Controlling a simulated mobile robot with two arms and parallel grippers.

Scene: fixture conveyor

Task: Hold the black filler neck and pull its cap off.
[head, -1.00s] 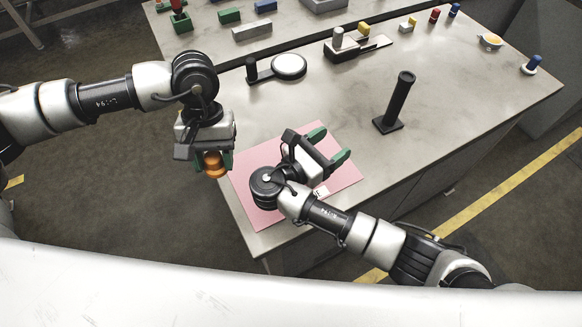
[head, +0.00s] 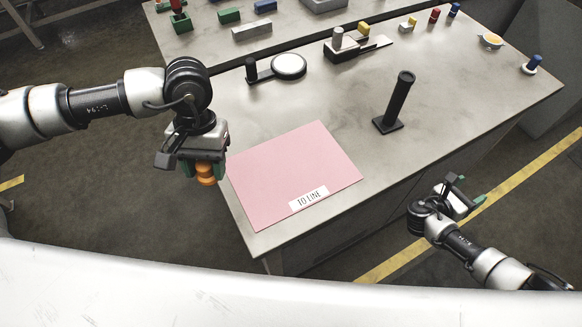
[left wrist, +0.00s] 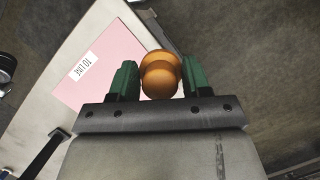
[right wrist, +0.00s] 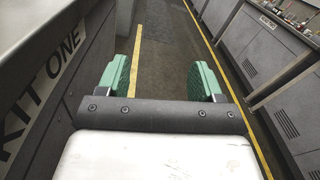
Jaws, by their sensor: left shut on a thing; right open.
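The black filler neck (head: 396,104) stands upright on its square foot on the table, right of the pink mat. Its top end (head: 406,77) is dark and slightly wider; I cannot tell a separate cap there. My left gripper (head: 205,168) is shut on an orange rounded knob-like piece (left wrist: 160,76), beside the table's left edge and well away from the neck. My right gripper (head: 468,191) is open and empty, beyond the table's front right edge. Its two green fingers stand apart with floor between them in the right wrist view (right wrist: 161,78).
The pink mat (head: 285,170) labelled "TO LINE" lies bare at the table's near left. Behind it are a black piece with a round pale disc (head: 289,66) and a fixture with a grey post (head: 345,47). Small coloured pieces stand along the back. Table around the neck is clear.

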